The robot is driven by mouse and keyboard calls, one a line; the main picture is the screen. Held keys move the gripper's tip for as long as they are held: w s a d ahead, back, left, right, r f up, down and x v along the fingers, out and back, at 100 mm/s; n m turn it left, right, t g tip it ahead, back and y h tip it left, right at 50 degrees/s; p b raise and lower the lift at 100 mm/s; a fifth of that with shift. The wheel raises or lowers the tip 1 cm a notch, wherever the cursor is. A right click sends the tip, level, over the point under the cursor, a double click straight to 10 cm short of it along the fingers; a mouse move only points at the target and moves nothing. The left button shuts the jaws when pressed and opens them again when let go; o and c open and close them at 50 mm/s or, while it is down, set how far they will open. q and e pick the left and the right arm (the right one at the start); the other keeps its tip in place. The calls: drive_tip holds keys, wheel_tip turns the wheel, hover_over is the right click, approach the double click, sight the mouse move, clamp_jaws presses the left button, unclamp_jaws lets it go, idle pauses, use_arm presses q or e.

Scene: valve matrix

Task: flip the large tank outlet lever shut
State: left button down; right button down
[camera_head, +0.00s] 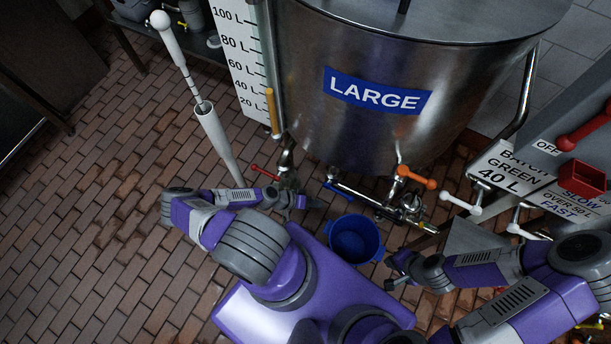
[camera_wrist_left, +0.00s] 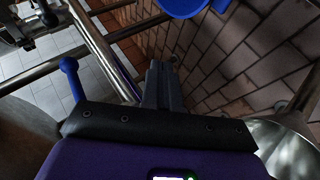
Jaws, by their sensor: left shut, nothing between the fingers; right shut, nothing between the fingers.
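The steel large tank (camera_head: 375,125) has a blue LARGE label and stands at the top middle. Under it are a red lever (camera_head: 264,172) at the left, a blue lever (camera_head: 340,189) on the pipe, and an orange lever (camera_head: 417,178) at the right. I cannot tell for certain which is the outlet lever. My left gripper (camera_head: 314,203) is shut and empty below the tank, between the red lever and the blue bucket. Its shut fingers show in the left wrist view (camera_wrist_left: 162,85), with a blue-knobbed lever (camera_wrist_left: 70,75) to their left. My right gripper (camera_head: 391,284) is shut and empty, right of the bucket.
A blue bucket (camera_head: 354,240) stands on the brick floor below the tank. White-handled levers (camera_head: 462,205) and sign boards (camera_head: 510,165) crowd the right side. A litre scale (camera_head: 243,60) and a white tube (camera_head: 218,140) stand left. Floor at the left is clear.

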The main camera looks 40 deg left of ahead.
use_arm(q)
drive_tip(key=shift+s+a+f, duration=0.25)
drive_tip(key=shift+s+a, duration=0.35)
drive_tip(key=shift+a, duration=0.1)
drive_tip(key=shift+s+a+f, duration=0.25)
drive_tip(key=shift+s+a, duration=0.3)
drive_tip(key=shift+a, duration=0.15)
drive_tip(key=shift+s, duration=0.1)
